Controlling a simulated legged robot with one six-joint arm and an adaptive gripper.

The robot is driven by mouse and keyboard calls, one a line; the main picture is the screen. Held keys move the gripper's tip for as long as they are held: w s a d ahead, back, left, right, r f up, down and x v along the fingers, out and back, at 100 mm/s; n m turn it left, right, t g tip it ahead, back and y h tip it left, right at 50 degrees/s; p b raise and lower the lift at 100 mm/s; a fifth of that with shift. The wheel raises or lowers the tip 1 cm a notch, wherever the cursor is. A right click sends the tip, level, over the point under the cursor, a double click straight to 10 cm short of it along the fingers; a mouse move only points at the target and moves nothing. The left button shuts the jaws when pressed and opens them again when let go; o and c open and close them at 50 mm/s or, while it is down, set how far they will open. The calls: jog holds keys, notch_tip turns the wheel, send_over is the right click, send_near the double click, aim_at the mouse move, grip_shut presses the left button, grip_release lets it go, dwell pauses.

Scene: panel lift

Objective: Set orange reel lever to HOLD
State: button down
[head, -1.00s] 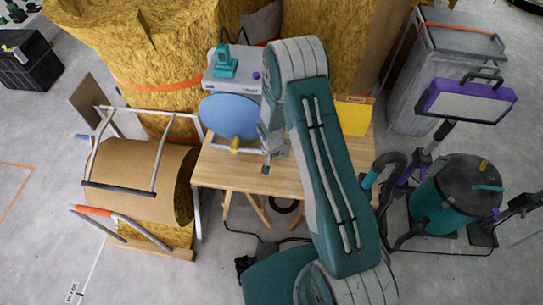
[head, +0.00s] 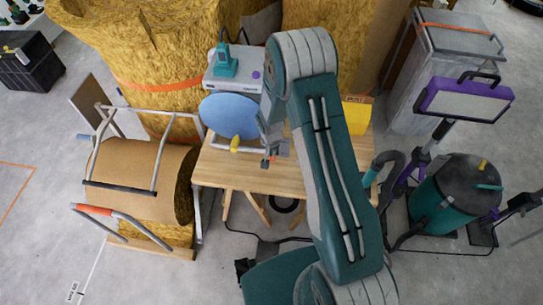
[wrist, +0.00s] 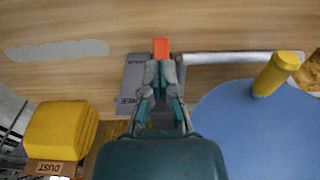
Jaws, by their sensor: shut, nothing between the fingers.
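The orange lever (wrist: 161,48) shows just past my gripper's fingertips in the wrist view, on or over a grey label plate (wrist: 133,75). The plate has lettering that seems to read FREE at its near end; the word at its far end is too small to read surely. My gripper (wrist: 160,68) is shut and empty, its tips close to the lever; I cannot tell whether they touch. In the head view my gripper (head: 270,151) is low over the workbench, by the small orange lever tip (head: 273,159). The blue reel disc (head: 230,116) with its yellow knob (head: 235,143) is to the left.
A wooden workbench (head: 250,177) carries a grey box (head: 232,78) behind the reel and a yellow DUST box (wrist: 62,132). A grey bar (wrist: 225,58) runs right from near the lever. A vacuum (head: 458,190) stands at the right, a brown roll (head: 130,170) at the left.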

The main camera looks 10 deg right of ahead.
jog(key=s+a+r, duration=0.3)
jog(key=s+r, duration=0.3)
jog(key=s, duration=0.2)
jog(key=shift+a+r, duration=0.35)
jog(key=shift+s, duration=0.1)
jog(key=shift+r, duration=0.1)
